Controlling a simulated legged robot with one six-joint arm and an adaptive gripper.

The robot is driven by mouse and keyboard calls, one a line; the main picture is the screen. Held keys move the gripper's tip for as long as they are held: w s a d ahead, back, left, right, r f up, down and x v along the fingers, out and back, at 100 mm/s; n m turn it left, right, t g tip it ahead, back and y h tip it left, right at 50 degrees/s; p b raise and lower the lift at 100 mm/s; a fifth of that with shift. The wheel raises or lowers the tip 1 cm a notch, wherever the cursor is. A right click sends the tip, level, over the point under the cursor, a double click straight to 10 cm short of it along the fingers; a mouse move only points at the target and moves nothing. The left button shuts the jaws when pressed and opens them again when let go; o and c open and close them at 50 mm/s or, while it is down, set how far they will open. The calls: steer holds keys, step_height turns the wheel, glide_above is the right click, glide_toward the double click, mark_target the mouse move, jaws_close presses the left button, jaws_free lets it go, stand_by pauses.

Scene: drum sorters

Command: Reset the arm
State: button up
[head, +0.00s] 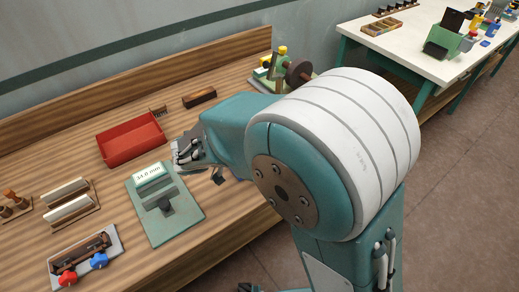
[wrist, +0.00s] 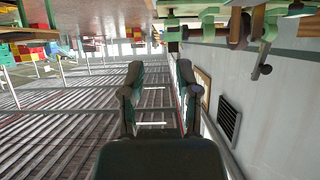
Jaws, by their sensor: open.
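My gripper (head: 200,164) is over the wooden workbench in the head view, to the right of the red tray and the green device. My own teal and white arm hides part of it. In the wrist view, the two dark fingers of my gripper (wrist: 160,75) stand apart with nothing between them. The gripper is open and empty.
The wooden bench (head: 100,222) holds a red tray (head: 135,148), a green device reading 34.0 mm (head: 165,218), a small fixture with red and blue knobs (head: 80,264) and a grinder-like machine (head: 300,72). A white table (head: 380,55) stands behind right.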

stand_by(0.3)
steer(key=s+d+r+n+y, duration=0.5)
steer(key=s+d, duration=0.1)
steer(key=s, duration=0.3)
steer(key=s+d+r+n+g+y, duration=0.1)
steer(key=s+d+r+n+y, duration=0.3)
steer(key=s+d+n+y, duration=0.1)
steer(key=s+d+n, duration=0.1)
steer(key=s+d, duration=0.1)
steer(key=s, duration=0.1)
steer(key=shift+s+d+r, duration=0.2)
steer(key=shift+s+r, duration=0.15)
steer(key=shift+s, duration=0.05)
